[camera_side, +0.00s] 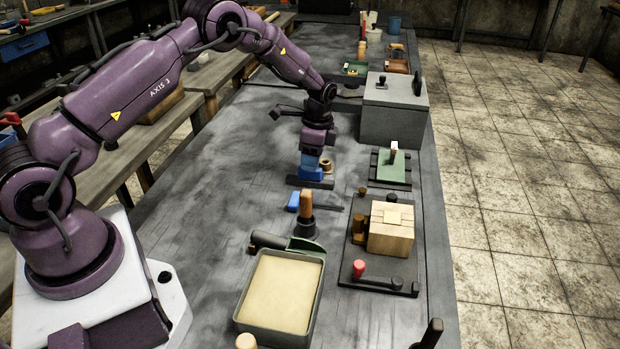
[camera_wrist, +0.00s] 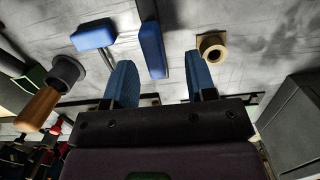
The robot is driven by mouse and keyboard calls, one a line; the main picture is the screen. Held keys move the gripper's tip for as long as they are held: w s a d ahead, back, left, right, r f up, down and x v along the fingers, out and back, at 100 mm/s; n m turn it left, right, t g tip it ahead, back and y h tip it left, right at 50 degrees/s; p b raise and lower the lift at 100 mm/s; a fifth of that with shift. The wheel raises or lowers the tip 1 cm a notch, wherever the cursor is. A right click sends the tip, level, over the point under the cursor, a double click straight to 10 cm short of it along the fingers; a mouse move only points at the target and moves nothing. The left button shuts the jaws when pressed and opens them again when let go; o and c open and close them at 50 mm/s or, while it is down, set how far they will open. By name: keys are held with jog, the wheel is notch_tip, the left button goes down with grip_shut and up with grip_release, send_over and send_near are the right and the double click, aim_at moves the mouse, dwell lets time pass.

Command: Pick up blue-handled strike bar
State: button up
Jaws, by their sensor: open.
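My gripper (camera_side: 311,163) points down over the middle of the bench. In the wrist view its two blue fingers (camera_wrist: 160,72) stand apart with nothing held. A long blue handle (camera_wrist: 152,50) on a dark bar, which looks like the strike bar, shows between the fingers, nearer the left one. In the side view this handle (camera_side: 312,174) lies just below the fingers; contact cannot be told. A second blue-handled tool (camera_wrist: 93,34) lies to its left in the wrist view; in the side view it (camera_side: 293,200) lies nearer the camera.
An orange-handled tool (camera_side: 305,205) stands nearer the camera, before a sand-filled tray (camera_side: 238,312). A wooden block (camera_side: 390,238) and a grey box (camera_side: 392,122) stand to the right. The bench left of my gripper is clear.

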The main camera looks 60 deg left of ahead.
aim_at(309, 179)
jog(key=shift+s+d+f, duration=0.1)
jog(key=shift+s+f, duration=0.15)
jog(key=shift+f, duration=1.15)
jog(key=shift+s+f, duration=0.2)
jog(key=shift+f, duration=1.15)
jog(key=shift+c, duration=0.5)
grip_shut()
